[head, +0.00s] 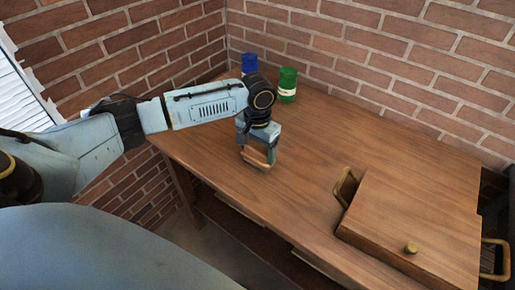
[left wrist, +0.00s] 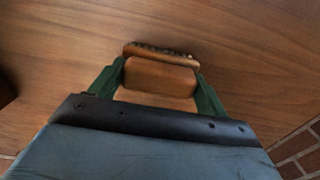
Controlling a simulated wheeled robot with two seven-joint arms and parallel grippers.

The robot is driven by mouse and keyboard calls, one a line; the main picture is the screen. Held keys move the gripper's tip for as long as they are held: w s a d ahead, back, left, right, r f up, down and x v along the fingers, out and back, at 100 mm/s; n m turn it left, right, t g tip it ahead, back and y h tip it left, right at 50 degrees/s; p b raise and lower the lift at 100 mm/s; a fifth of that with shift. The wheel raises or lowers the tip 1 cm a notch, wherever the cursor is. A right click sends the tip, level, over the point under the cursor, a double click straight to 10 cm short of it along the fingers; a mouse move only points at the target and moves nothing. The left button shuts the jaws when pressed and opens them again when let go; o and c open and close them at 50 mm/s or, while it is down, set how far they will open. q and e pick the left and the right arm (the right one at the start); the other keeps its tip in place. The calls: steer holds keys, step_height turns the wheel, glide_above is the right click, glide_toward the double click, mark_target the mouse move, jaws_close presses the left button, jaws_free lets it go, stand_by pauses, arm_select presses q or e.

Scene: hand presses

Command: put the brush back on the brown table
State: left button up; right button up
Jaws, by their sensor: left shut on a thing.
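My left gripper (head: 256,156) points down over the left part of the brown table (head: 310,170). It is shut on the brush, a brown wooden block that shows low between the fingers in the head view. In the left wrist view the brush (left wrist: 160,76) sits between the green fingers of the left gripper (left wrist: 160,85), with a dark bristly edge on its far side. The brush is at or just above the table top; I cannot tell whether it touches. My right gripper is in neither view.
A blue can (head: 249,63) and a green can (head: 288,84) stand at the table's back corner by the brick walls. A wooden box (head: 415,220) with brass handles and a knob stands at the right. The table between is clear.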

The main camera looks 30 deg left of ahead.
mark_target(258, 148)
arm_select(q)
steer(key=shift+f, duration=0.1)
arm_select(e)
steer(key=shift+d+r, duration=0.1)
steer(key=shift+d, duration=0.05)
arm_select(q)
steer(key=o, duration=0.9)
steer(key=shift+r+p, duration=1.1)
steer(key=shift+r, duration=5.05)
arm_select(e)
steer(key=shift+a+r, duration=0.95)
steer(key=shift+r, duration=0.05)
